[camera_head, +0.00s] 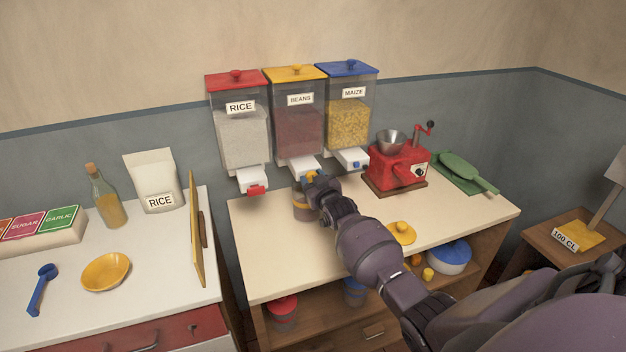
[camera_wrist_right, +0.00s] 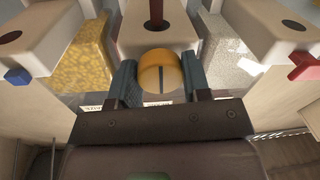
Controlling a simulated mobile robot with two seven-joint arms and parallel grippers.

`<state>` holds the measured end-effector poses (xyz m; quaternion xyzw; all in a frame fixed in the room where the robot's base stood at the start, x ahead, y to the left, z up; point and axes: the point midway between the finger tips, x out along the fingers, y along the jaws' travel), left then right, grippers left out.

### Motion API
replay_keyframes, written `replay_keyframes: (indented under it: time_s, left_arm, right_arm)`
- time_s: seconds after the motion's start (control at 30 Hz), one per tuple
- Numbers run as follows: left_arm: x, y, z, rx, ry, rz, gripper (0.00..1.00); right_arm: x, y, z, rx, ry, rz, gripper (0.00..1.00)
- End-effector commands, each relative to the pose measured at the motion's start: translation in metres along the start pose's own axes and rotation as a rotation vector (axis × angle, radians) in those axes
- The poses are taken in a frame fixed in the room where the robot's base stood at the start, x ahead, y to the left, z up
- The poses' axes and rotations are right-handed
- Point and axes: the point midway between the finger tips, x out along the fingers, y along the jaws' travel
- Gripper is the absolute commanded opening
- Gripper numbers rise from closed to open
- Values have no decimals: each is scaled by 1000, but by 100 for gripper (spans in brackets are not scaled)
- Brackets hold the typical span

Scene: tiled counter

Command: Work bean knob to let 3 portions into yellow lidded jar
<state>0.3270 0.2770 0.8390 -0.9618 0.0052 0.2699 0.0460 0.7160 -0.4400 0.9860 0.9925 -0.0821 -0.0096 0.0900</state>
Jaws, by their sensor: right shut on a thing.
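The beans dispenser (camera_head: 298,130), with a yellow lid and dark red beans, hangs on the wall between rice and maize. Its yellow knob (camera_wrist_right: 160,72) sits between the fingers of my right gripper (camera_head: 313,183), which is shut on it. In the right wrist view a dark red-brown strip (camera_wrist_right: 155,12) shows at the bean spout; I cannot tell if it is falling beans. A jar (camera_head: 302,208) stands on the counter under the bean spout, partly hidden by my gripper; its fill is unclear. A yellow lid (camera_head: 402,232) lies on the counter to its right. My left gripper is out of view.
The rice dispenser (camera_head: 238,135) and maize dispenser (camera_head: 349,112) flank the beans closely. A red grinder (camera_head: 397,167) stands right of them. Red-lidded and blue jars sit on the shelf below. The counter's front left is clear.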

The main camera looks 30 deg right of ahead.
Motion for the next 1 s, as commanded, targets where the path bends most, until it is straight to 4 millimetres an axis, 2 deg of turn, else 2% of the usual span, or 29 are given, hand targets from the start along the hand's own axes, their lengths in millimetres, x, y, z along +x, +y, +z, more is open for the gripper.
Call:
replay_keyframes:
  time_s: [0.67, 0.7, 0.8, 0.83, 1.0]
  left_arm:
    - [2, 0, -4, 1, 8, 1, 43]
    - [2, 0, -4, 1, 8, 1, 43]
    - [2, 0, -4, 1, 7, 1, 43]
    - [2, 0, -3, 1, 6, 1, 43]
    - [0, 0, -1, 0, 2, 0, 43]
  right_arm:
    - [0, -1, 2, 62, 1, -1, 20]
    - [0, -1, 2, 61, 1, -1, 48]
    - [0, -1, 1, 61, 2, -1, 64]
    - [0, -1, 1, 61, 2, -1, 68]
    - [0, 0, 0, 61, 3, 0, 69]
